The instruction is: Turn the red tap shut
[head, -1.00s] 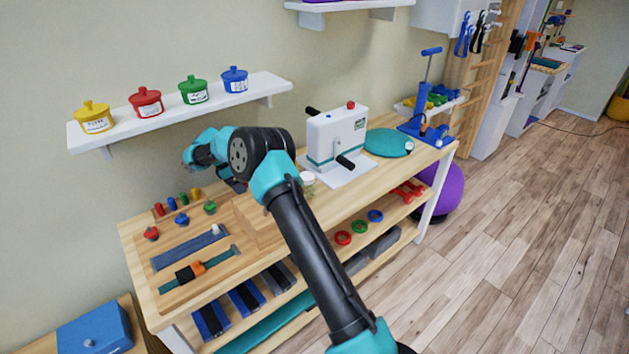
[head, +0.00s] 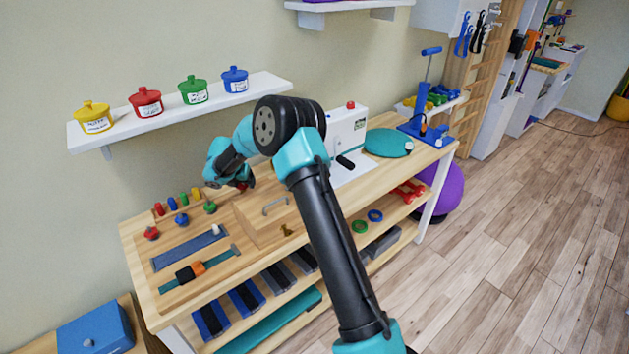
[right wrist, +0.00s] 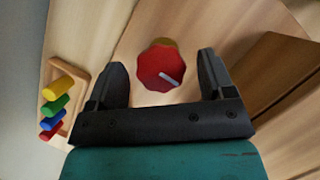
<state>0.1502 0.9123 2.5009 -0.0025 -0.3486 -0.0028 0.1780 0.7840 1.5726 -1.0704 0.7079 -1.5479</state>
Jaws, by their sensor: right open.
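The red tap (right wrist: 158,72) has a round, scalloped red knob with a pale pointer bar slanting across it, and a bit of brass shows behind it. In the head view only a small red part of the tap (head: 242,186) shows, under my right gripper (head: 240,182). In the right wrist view my right gripper (right wrist: 163,66) is open, with one finger on each side of the knob and visible gaps to both. The knob is not gripped. My left gripper is not in view.
A peg rack (right wrist: 63,100) with coloured pegs stands left of the tap. A wooden box (head: 270,228) with a metal handle is close by on the bench. Red, blue and green knobs (head: 182,220) are at the bench's left. A shelf (head: 180,113) with lidded pots hangs above.

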